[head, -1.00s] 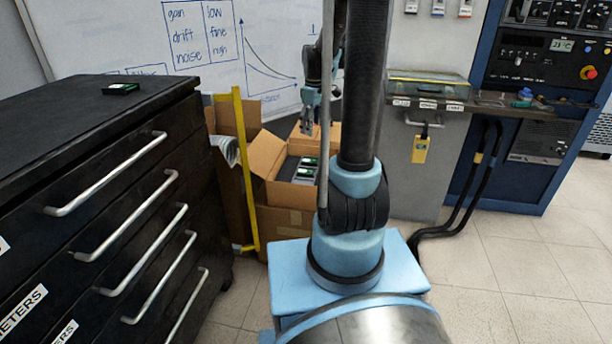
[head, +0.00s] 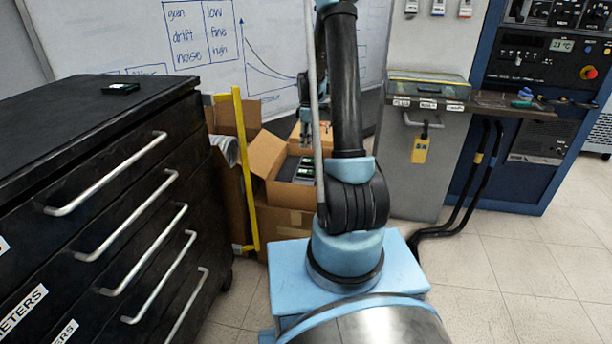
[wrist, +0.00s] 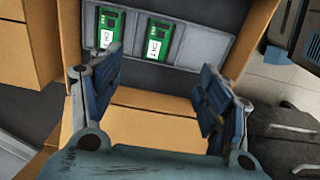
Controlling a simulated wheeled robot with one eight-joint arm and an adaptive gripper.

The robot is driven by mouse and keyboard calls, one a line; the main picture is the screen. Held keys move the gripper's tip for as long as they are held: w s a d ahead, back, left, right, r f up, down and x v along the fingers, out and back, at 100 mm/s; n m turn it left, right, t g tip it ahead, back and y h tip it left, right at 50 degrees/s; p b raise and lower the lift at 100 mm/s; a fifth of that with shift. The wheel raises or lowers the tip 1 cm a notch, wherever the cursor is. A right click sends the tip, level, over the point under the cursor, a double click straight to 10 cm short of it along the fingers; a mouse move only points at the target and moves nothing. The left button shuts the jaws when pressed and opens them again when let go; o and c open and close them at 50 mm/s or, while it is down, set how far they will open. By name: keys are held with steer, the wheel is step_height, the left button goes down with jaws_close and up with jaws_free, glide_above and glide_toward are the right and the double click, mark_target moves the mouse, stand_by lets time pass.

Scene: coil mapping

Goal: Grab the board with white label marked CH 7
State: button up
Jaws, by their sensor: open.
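Two green boards with white labels, a left one (wrist: 109,28) and a right one (wrist: 158,38), stand in a grey holder (wrist: 203,46) inside an open cardboard box (wrist: 140,121) in the wrist view. Their labels carry sideways marks too small to read surely, so I cannot tell which is CH 7. My gripper (wrist: 160,66) is open and empty, its fingers spread below and to either side of the boards in the picture. In the head view my gripper (head: 306,136) hangs over the box (head: 262,158), partly hidden by my arm.
A dark device (head: 121,88) lies on the black drawer cabinet (head: 60,110) at left. A yellow frame (head: 246,170) stands beside the box. A grey cabinet (head: 430,160) and blue rack (head: 540,120) stand right.

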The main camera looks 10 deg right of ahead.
glide_above(307, 171)
steer(key=f, duration=1)
steer(key=shift+s+d+f, duration=0.1)
steer(key=shift+s+f, duration=0.1)
steer(key=shift+f, duration=0.05)
steer(key=shift+w+f, duration=0.2)
steer(key=shift+f, duration=2.4)
steer(key=shift+s, duration=0.1)
steer(key=c, duration=1.1)
